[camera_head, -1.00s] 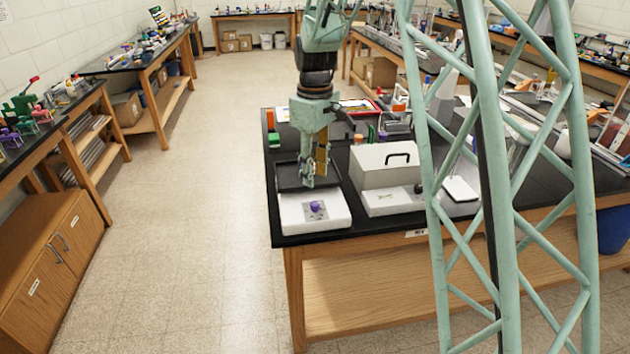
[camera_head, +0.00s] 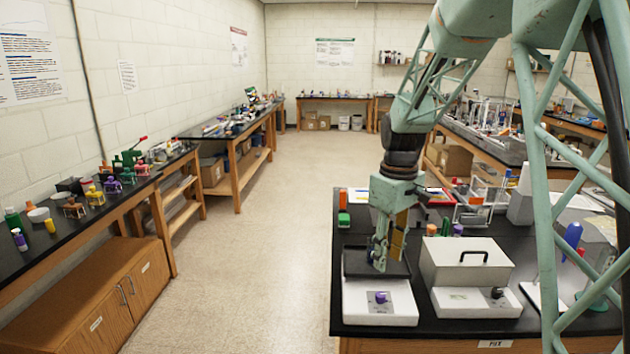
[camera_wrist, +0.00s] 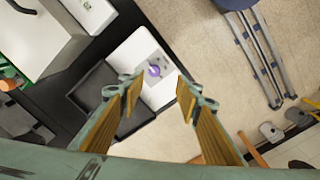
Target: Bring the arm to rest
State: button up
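My gripper (camera_head: 388,258) hangs pointing down at the end of my green arm, above the front bench. In the head view it appears over the dark tray, just behind the white device with a purple knob (camera_head: 380,297). In the wrist view my gripper (camera_wrist: 161,88) has its two yellow-padded fingers wide apart with nothing held between them. The purple knob (camera_wrist: 154,71) shows beyond the fingertips, clear of them. The exact height of the fingertips above the tray and device is hard to tell.
The dark tray (camera_head: 349,265) lies behind the white device (camera_head: 358,313). A grey lidded box (camera_head: 455,272) with a black handle stands to their right. Small bottles and blocks sit behind. The floor aisle (camera_head: 270,230) left of the bench is clear.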

jog(key=s+r+m+t, duration=0.1)
jog(key=s+r+m, duration=0.1)
jog(key=s+r, duration=0.75)
jog(key=s+r+m+t, duration=0.15)
jog(key=s+r, duration=0.45)
jog(key=s, duration=0.7)
jog(key=s+m+t+b, duration=0.1)
jog(key=s+m, duration=0.3)
jog(key=s, duration=1.9)
jog(key=shift+r+b, duration=0.2)
jog(key=shift+b, duration=0.1)
